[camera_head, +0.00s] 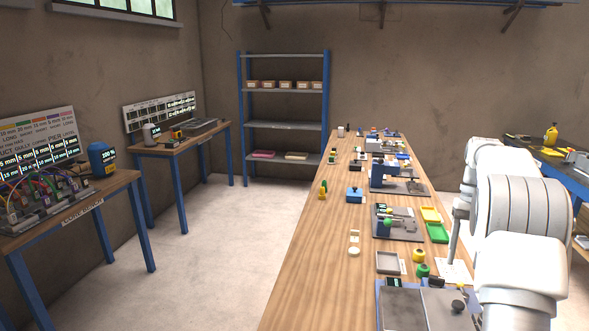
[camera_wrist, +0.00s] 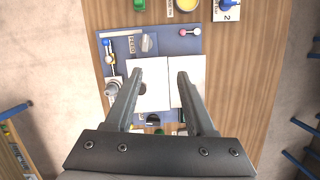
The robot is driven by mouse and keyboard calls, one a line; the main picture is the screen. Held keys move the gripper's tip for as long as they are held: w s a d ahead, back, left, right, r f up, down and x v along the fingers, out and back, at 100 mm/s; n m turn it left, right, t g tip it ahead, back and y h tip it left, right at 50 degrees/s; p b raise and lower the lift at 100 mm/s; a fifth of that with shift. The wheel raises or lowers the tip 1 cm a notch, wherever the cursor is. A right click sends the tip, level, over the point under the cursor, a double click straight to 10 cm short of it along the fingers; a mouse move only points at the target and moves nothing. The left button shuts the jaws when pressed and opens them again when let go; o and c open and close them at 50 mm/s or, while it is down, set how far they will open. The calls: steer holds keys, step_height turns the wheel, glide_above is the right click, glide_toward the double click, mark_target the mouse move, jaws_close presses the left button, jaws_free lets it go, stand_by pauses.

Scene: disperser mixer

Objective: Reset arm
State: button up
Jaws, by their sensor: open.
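My arm, white with jointed links, fills the right side of the head view, beside the long wooden bench (camera_head: 312,272). The gripper itself is out of sight in the head view. In the wrist view my gripper (camera_wrist: 162,78) has its two dark fingers spread apart with nothing between them. It hangs above a blue board (camera_wrist: 180,44) with white panels and small fittings on the bench. The fingers hide part of the board. I cannot tell how far above it they are.
The bench carries several small machines, a green tray (camera_head: 437,233) and a blue box (camera_head: 354,194). A shelf unit (camera_head: 285,126) stands at the back wall. Side tables with a blue device (camera_head: 102,158) stand at left. The floor (camera_head: 215,235) between is clear.

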steer(key=s+a+r+n+t+h, duration=0.1)
steer(key=s+a+r+t, duration=0.1)
steer(key=s+a+r, duration=0.45)
steer(key=s+a+r+n+t, duration=0.1)
steer(key=s+a+r+t, duration=0.2)
steer(key=a, duration=0.6)
steer(key=s+a+f+n+t, duration=0.1)
steer(key=s+a+f, duration=0.1)
steer(key=s+a, duration=0.3)
steer(key=s+a+f+n+t, duration=0.1)
steer(key=s+a, duration=0.3)
steer(key=s, duration=0.7)
steer(key=shift+a+f+n+t, duration=0.3)
steer(key=shift+a+f+t, duration=0.15)
steer(key=shift+t, duration=0.25)
